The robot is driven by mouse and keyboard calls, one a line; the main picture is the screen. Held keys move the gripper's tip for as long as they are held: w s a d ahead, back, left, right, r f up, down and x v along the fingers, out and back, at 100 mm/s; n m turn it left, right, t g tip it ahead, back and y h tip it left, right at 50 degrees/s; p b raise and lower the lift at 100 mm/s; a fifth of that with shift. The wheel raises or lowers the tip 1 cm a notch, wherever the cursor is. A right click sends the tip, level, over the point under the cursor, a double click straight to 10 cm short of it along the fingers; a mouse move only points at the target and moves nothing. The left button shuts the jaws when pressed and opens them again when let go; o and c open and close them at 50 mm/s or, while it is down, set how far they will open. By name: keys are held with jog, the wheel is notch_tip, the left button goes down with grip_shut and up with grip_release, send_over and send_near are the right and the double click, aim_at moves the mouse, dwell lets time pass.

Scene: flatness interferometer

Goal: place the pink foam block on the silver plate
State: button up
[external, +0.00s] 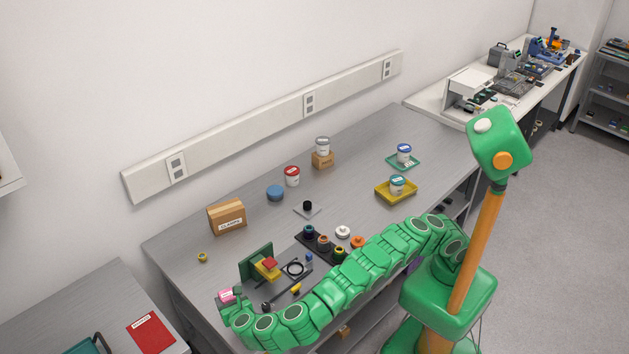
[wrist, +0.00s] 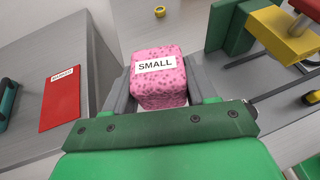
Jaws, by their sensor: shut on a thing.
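The pink foam block (wrist: 165,95), speckled and labelled "SMALL", is between the two grey fingers of my gripper (wrist: 159,80) in the wrist view. My gripper is shut on it. In the external view the pink block (external: 226,295) shows at the end of my green arm, near the front left edge of the bench. A small silver-grey square plate (external: 314,213) lies further back on the bench, with a black cylinder on it. I cannot tell for sure that this is the silver plate. My gripper is well to the front left of it.
A green upright with yellow and red blocks (external: 264,267) stands just right of my gripper. A black tray of round parts (external: 323,246) and a cardboard box (external: 227,217) are further back. A red booklet (external: 151,333) lies on the left side table.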

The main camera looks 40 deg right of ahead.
notch_tip(320, 180, up, 12)
jog(key=shift+r, duration=0.1)
jog(key=w+d+r+m+h, duration=0.1)
jog(key=w+d, duration=0.3)
jog(key=d, duration=0.6)
jog(key=w+d+r+m+h, duration=0.1)
jog(key=w+d, duration=0.3)
jog(key=d, duration=0.6)
jog(key=w+d+r+m+h, duration=0.15)
jog(key=w+d, duration=0.35)
jog(key=d, duration=0.5)
jog(key=s+d+f+m+g+h, duration=0.1)
jog(key=s+d+f+g, duration=0.1)
jog(key=d, duration=1.3)
jog(key=s+d+f+m+g+h, duration=0.1)
jog(key=s+d+m+h, duration=0.1)
jog(key=d, duration=1.2)
send_over(307, 204)
jog(key=shift+g, duration=0.3)
jog(key=f, duration=1.4)
jog(key=shift+s+d+f, duration=0.15)
jog(key=shift+s+f, duration=0.1)
jog(key=shift+s, duration=0.05)
jog(key=shift+w+f, duration=0.3)
jog(key=shift+f, duration=1.6)
